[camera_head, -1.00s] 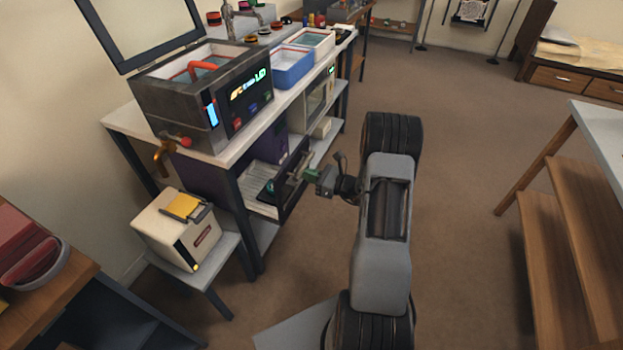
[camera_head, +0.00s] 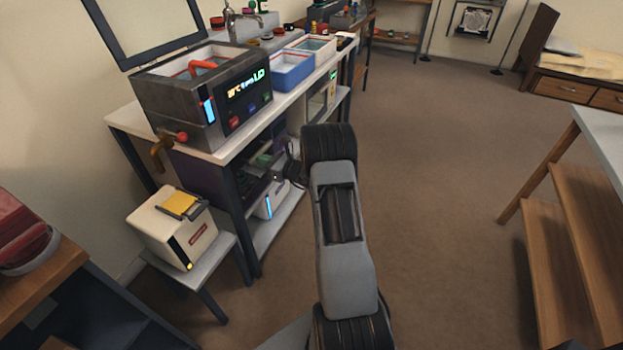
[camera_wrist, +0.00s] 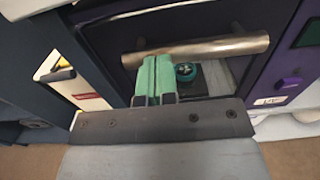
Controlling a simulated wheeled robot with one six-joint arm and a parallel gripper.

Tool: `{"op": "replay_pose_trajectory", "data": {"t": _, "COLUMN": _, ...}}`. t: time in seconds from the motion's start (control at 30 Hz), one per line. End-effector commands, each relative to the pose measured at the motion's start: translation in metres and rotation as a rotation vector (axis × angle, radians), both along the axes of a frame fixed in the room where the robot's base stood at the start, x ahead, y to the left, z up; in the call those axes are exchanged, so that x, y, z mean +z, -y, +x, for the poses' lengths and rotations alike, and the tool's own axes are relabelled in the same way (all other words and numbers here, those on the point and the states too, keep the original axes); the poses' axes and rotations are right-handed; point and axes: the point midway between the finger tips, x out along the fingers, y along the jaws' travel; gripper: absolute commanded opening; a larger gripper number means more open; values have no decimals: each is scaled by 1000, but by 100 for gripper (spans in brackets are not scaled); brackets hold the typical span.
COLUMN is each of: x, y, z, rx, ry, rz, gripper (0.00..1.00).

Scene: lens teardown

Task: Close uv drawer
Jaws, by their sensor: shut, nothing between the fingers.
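The UV drawer (camera_wrist: 112,38) has a dark front with a metal bar handle (camera_wrist: 215,46), seen close up in the wrist view. A teal round item (camera_wrist: 185,71) on a dark pad shows below the handle. My gripper (camera_wrist: 154,70) is shut and empty, its green fingertips together at the left half of the handle; I cannot tell whether they touch it. My arm partly hides the drawer there, and any remaining gap is hard to see.
The white bench (camera_head: 225,150) carries a grey heated bath (camera_head: 180,95) and a blue tub (camera_head: 292,72). A cream box (camera_head: 172,232) stands on a low stool at left. Open brown floor (camera_head: 440,180) lies to the right of my arm.

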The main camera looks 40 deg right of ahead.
Motion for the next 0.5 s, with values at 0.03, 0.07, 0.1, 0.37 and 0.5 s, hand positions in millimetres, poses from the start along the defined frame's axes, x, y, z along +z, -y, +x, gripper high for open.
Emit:
{"op": "replay_pose_trajectory", "data": {"t": 0.03, "x": 2, "y": -2, "z": 3, "rx": 2, "ry": 5, "rz": -1, "gripper": 0}}
{"op": "replay_pose_trajectory", "data": {"t": 0.07, "x": 2, "y": -3, "z": 4, "rx": 3, "ry": 5, "rz": -1, "gripper": 0}}
{"op": "replay_pose_trajectory", "data": {"t": 0.1, "x": 3, "y": -4, "z": 4, "rx": 4, "ry": 5, "rz": -2, "gripper": 0}}
{"op": "replay_pose_trajectory", "data": {"t": 0.37, "x": 4, "y": -7, "z": 6, "rx": 9, "ry": 9, "rz": -2, "gripper": 0}}
{"op": "replay_pose_trajectory", "data": {"t": 0.5, "x": 5, "y": -6, "z": 4, "rx": 10, "ry": 10, "rz": -2, "gripper": 0}}
